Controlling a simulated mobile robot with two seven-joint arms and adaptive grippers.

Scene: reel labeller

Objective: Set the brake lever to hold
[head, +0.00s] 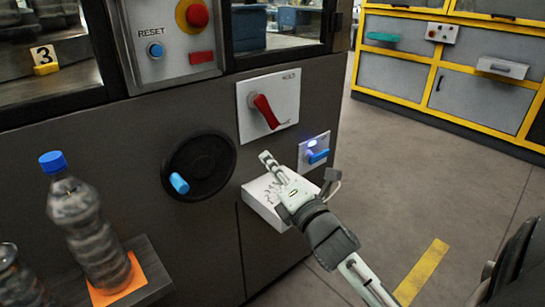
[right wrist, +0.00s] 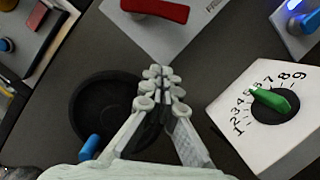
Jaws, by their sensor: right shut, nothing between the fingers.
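The brake lever (head: 266,112) is a red handle on a white plate (head: 286,88) on the dark machine front. It slants down to the right, away from the HOLD label at the plate's upper right, with its free end near the lower label. In the right wrist view the red lever (right wrist: 155,10) is cut by the top edge. My right gripper (head: 266,158) is shut and empty, below the plate and apart from the lever. Its closed fingertips show in the right wrist view (right wrist: 160,78). My left gripper is not in view.
A black handwheel (head: 205,160) with a blue knob is left of the gripper. A white dial box with a green pointer (right wrist: 272,101) and a blue switch (head: 317,156) are close by. A bottle (head: 85,230) stands on a ledge at left. Floor is open at right.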

